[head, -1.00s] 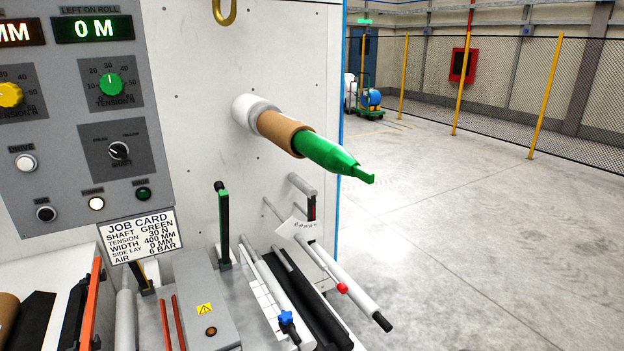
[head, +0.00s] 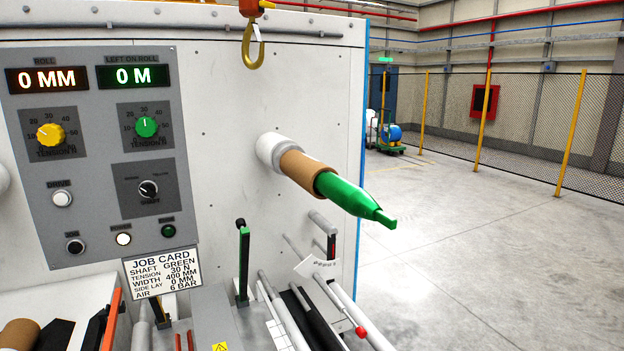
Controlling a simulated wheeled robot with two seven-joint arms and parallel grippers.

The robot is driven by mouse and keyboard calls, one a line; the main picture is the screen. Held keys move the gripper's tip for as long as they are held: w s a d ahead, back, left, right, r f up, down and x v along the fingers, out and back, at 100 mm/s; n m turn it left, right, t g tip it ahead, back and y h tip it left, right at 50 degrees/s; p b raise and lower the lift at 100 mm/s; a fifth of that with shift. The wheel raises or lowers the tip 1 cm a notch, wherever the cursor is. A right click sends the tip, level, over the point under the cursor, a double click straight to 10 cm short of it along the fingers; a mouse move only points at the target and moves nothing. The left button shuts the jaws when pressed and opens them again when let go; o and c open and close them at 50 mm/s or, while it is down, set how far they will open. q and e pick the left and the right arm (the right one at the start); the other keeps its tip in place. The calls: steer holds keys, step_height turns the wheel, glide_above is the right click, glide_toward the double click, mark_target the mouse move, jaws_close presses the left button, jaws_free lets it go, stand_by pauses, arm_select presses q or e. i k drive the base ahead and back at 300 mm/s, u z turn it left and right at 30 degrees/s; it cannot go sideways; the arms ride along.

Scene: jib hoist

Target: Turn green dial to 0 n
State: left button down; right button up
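The green dial (head: 146,127) is a round knob on the grey control panel (head: 95,205), under the display reading 0 M. Neither of my grippers is in the head view.
A green-tipped shaft (head: 350,197) with a brown core (head: 301,171) sticks out of the white machine wall, right of the panel. A yellow hook (head: 251,50) hangs above. The job card (head: 162,272) reads tension 30 N. Open floor lies to the right.

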mark_target(146, 127)
steer(key=u, duration=1.3)
steer(key=i, duration=0.55)
steer(key=z, duration=0.35)
